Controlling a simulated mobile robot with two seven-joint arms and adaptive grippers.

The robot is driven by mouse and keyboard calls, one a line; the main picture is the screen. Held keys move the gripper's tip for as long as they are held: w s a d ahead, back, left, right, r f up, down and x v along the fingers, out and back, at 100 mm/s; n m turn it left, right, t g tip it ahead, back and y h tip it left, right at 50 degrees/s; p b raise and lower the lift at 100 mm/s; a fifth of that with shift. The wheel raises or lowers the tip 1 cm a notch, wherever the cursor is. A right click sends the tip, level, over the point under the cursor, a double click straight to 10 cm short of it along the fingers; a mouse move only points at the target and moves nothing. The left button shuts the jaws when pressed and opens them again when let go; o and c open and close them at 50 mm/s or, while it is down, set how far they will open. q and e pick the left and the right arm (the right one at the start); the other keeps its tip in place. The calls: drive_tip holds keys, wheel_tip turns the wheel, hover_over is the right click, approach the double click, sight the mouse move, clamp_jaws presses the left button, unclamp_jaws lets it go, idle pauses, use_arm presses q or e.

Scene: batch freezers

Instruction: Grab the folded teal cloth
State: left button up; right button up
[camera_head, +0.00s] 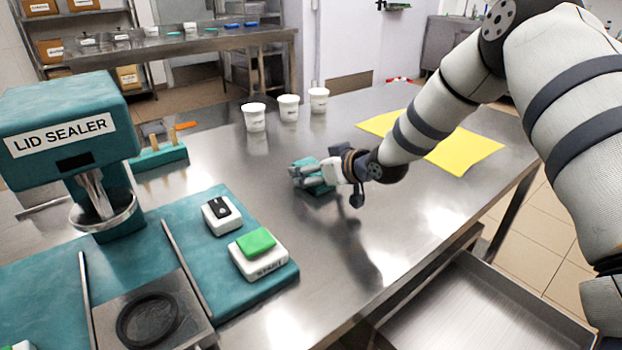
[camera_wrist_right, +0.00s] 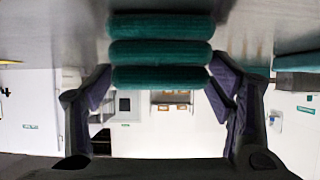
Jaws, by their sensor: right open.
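The folded teal cloth (camera_head: 322,188) lies on the steel table in the head view, partly hidden by my right gripper (camera_head: 306,172). In the right wrist view the cloth (camera_wrist_right: 160,50) shows as a stack of three rounded teal layers. My right gripper (camera_wrist_right: 160,88) is open there, with one dark finger on each side of the cloth. The fingers look close to the cloth's ends, but I cannot tell whether they touch it. My left gripper is in neither view.
Three white cups (camera_head: 289,107) stand behind the cloth. A yellow sheet (camera_head: 465,150) lies under my right arm. The teal lid sealer (camera_head: 65,130) and its base with a green start button (camera_head: 256,242) are at left. Bare steel table lies in front of the cloth.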

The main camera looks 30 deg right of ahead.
drive_tip(key=shift+w, duration=0.25)
drive_tip(key=c, duration=1.2)
